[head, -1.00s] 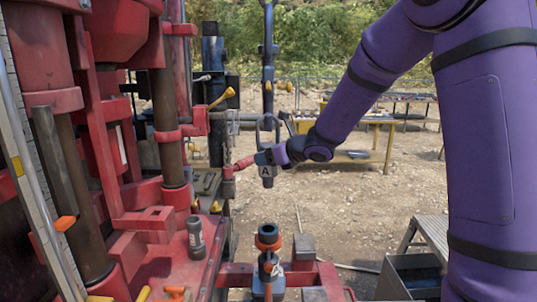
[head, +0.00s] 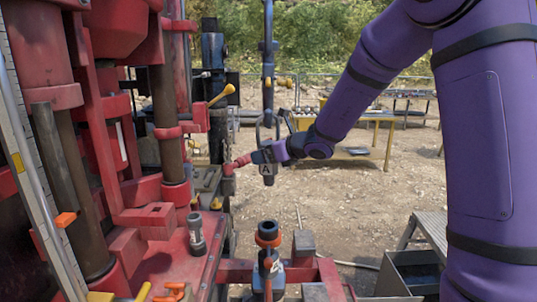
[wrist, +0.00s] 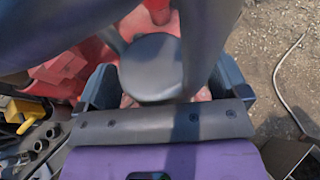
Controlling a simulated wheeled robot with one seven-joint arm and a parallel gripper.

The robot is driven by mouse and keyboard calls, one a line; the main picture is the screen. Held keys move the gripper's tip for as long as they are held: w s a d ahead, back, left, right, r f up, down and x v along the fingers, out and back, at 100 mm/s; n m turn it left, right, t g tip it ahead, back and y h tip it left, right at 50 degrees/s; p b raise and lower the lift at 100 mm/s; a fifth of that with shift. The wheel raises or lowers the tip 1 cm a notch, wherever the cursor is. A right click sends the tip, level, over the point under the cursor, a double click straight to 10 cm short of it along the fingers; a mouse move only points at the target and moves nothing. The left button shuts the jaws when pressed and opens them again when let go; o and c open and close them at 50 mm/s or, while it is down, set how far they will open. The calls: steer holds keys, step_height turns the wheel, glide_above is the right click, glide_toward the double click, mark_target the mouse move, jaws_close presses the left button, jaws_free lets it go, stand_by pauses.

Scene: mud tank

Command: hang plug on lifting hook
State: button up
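The plug (head: 266,170) is a short dark grey cylinder marked "A", with a thin wire bail (head: 259,129) rising above it. My gripper (head: 268,156) is closed around the plug from the right and holds it upright in the air. In the wrist view the plug's round dark top (wrist: 152,68) lies between the two fingers, with a blurred grey arc of the bail in front. The lifting hook (head: 268,48) hangs on a dark vertical rod directly above the plug. Its lower end overlaps the bail in the picture; I cannot tell whether they are engaged.
Red rig machinery (head: 120,190) fills the left side, close to the plug. A red arm tip (head: 238,163) lies just left of my gripper. Below stands a dark post with an orange collar (head: 268,238). A yellow table (head: 375,128) is behind; open ground lies between.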

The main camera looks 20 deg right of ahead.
steer(key=shift+f, duration=0.1)
steer(key=v, duration=1.1)
steer(key=s+a+r+n+g, duration=0.2)
steer(key=s+a+n+g, duration=0.1)
steer(key=s+n, duration=0.5)
steer(key=s+a+r+n+g, duration=0.2)
steer(key=s+a+n, duration=0.2)
steer(key=s+n, duration=0.4)
steer(key=s+d+n+h, duration=0.3)
steer(key=s+n, duration=0.3)
steer(key=s, duration=0.2)
steer(key=s+d+n+g+h, duration=0.1)
steer(key=s+d+n+h, duration=0.3)
steer(key=s+n, duration=0.3)
steer(key=shift+s+d+f, duration=0.15)
steer(key=shift+s+f, duration=0.25)
steer(key=shift+s, duration=0.1)
